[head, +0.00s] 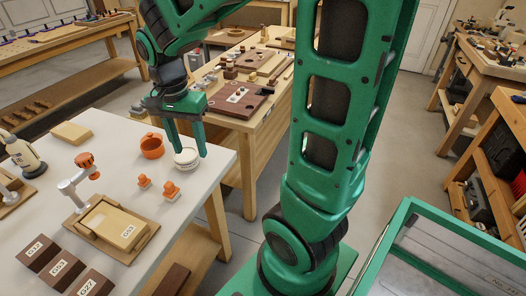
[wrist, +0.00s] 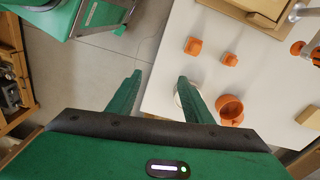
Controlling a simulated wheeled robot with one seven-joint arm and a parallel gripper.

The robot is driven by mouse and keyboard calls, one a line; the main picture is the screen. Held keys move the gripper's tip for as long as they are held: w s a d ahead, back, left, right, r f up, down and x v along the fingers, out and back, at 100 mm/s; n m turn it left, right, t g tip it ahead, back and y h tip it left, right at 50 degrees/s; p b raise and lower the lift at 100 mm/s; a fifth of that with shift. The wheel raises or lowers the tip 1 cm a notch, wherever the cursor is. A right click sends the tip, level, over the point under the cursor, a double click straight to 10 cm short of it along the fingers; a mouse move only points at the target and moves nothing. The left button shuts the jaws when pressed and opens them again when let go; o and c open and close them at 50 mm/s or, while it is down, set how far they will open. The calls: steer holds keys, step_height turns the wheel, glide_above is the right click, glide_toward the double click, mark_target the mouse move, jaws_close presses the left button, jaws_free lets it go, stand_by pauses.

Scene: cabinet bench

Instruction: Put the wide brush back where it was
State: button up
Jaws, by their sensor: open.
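I cannot make out a wide brush in either view. My gripper (head: 189,150) is open, with its fingers pointing down at the right end of the white table (head: 112,135). In the head view its fingers overlap a stack of white round pieces (head: 186,161). In the wrist view the gripper (wrist: 158,80) has nothing between its fingers, and the right finger partly hides the white round stack. An orange cup (head: 152,150) stands beside that stack; it also shows in the wrist view (wrist: 230,112).
Two small orange knobbed pieces (head: 170,190) stand near the table's right edge. A wooden tray holds a labelled block (head: 128,231) beside a grey stand with an orange knob. Several brown labelled blocks (head: 66,270), a bottle (head: 20,152) and a tan block (head: 71,133) surround it.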

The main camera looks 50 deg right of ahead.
steer(key=s+d+n, duration=0.3)
steer(key=s+d, duration=0.2)
steer(key=s, duration=0.4)
steer(key=s+d+n, duration=0.3)
steer(key=s+d, duration=0.3)
steer(key=s, duration=0.3)
steer(key=shift+s+d+r+y, duration=0.2)
steer(key=shift+s+d+y, duration=0.1)
steer(key=shift+y, duration=0.1)
steer(key=shift+w+f, duration=0.25)
steer(key=shift+w, duration=0.25)
